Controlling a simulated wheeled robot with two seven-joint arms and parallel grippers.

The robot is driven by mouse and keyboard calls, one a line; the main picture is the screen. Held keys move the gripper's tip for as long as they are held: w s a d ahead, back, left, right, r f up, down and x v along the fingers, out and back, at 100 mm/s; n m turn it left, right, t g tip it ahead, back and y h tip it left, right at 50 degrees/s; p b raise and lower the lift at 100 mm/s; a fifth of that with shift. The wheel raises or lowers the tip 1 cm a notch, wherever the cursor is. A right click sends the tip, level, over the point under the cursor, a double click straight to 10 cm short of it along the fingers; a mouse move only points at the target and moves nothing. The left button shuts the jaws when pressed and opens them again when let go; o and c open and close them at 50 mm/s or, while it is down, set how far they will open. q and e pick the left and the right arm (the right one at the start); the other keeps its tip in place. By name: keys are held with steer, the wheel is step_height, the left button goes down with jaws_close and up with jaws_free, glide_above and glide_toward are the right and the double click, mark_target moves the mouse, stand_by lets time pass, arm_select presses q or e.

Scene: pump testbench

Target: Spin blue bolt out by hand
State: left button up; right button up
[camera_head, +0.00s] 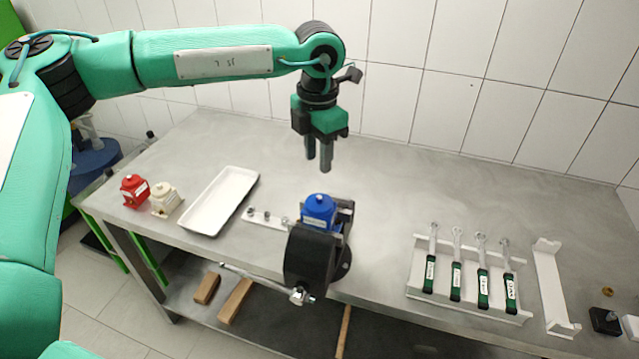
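A blue pump (319,212) is clamped upright in the black vise (312,256) at the front edge of the table. A small raised piece shows on top of the pump, but it is too small to tell whether it is the blue bolt. My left gripper (318,165) hangs above and slightly behind the pump, fingers pointing down. A narrow gap shows between its fingers and nothing is held. It does not touch the pump. My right gripper is not in view.
Red (134,191) and white (165,199) pumps stand at the left, beside an empty white tray (219,199). A strip with small parts (264,219) lies left of the vise. Several green-handled tools (456,268) rest in a rack at the right. The table behind the vise is clear.

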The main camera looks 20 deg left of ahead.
mark_target(319, 198)
arm_select(q)
steer(key=f, duration=0.1)
steer(key=f+p, duration=0.1)
steer(key=f, duration=0.2)
steer(key=shift+w, duration=0.3)
step_height(319, 198, down, 5)
steer(key=shift+f+p, duration=0.1)
steer(key=shift+p, duration=1)
steer(key=shift+f, duration=0.35)
jaws_close()
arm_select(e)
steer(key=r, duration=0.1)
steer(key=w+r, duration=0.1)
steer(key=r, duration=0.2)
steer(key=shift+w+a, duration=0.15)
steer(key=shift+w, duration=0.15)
